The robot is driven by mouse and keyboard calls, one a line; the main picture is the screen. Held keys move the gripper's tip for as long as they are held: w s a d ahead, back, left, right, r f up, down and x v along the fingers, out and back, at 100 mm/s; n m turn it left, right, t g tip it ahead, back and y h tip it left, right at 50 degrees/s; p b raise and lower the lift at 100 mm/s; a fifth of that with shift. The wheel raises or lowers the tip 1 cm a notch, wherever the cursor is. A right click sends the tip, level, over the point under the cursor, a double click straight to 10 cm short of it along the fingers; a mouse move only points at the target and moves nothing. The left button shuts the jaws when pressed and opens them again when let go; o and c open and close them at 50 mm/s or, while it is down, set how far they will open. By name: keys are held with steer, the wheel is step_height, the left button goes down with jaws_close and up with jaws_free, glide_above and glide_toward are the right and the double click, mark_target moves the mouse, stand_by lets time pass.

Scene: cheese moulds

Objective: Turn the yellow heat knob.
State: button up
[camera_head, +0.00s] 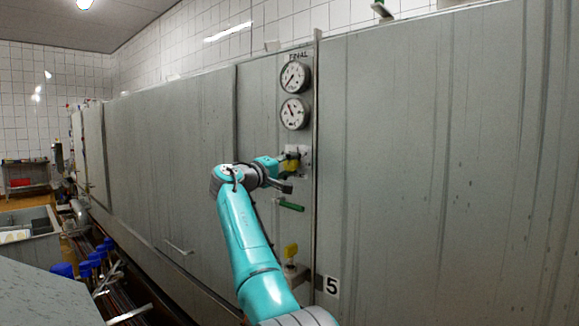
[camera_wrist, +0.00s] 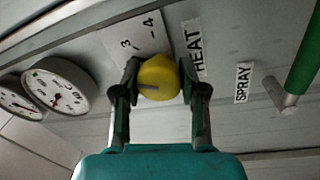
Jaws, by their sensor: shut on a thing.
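The yellow heat knob (camera_wrist: 158,78) sits on the grey panel beside a "HEAT" label (camera_wrist: 194,47) and a plate numbered 3 and 4 (camera_wrist: 138,36). My gripper (camera_wrist: 160,90) is shut on the knob, with one dark finger on each side of it. A dark line marks the knob's face. In the head view my gripper (camera_head: 288,172) reaches the panel below two round gauges, and the yellow knob (camera_head: 291,165) shows partly behind it.
Two gauges (camera_head: 295,76) (camera_head: 294,113) are above the knob. A green handle (camera_head: 291,206), near a "SPRAY" label (camera_wrist: 243,82), and another yellow handle (camera_head: 291,252) are below. A vertical metal post (camera_head: 316,150) stands just right of the knob.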

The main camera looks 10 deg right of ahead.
steer(key=shift+f, duration=0.15)
steer(key=o, duration=1.2)
steer(key=shift+c, duration=0.2)
steer(key=shift+a, duration=0.1)
steer(key=v, duration=1.1)
steer(key=shift+s+a, duration=0.25)
steer(key=shift+s, duration=0.05)
